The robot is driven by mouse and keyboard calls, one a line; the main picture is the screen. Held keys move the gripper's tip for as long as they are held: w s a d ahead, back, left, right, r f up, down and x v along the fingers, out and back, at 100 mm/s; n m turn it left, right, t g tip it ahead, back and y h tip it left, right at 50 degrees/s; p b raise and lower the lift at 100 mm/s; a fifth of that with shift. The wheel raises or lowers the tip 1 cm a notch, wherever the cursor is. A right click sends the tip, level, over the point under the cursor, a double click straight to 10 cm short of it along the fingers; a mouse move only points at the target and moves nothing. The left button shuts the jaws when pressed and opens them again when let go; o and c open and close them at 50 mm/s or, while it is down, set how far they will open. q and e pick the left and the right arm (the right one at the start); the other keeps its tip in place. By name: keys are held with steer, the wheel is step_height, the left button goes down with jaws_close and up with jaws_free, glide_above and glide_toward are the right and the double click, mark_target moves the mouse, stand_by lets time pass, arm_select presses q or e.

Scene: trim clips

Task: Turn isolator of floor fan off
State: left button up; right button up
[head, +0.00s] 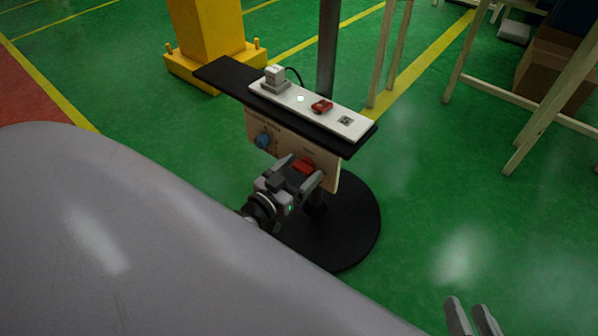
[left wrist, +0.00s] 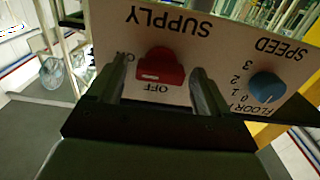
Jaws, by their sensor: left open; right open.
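The panel (left wrist: 215,35) carries a red isolator knob (left wrist: 160,66) marked SUPPLY, with ON and OFF labels, upside down in the left wrist view. In the head view the red knob (head: 303,164) is at the panel's right part. I cannot tell clearly which label it points to. A blue speed knob (left wrist: 266,87), numbered 0 to 3, is beside it and also shows in the head view (head: 263,141). My left gripper (head: 302,172) is open, its fingers on either side of the red knob; contact is unclear. My right gripper (head: 474,312) is open and empty at the bottom right.
The panel hangs below a black shelf (head: 225,76) on a post with a round black base (head: 350,235). A white strip (head: 330,108) on the shelf holds a grey block and a small red part. A yellow pillar (head: 208,35) stands behind. Wooden frames stand at right.

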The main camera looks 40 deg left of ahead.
arm_select(q)
steer(key=c, duration=1.1)
steer(key=shift+o, duration=0.3)
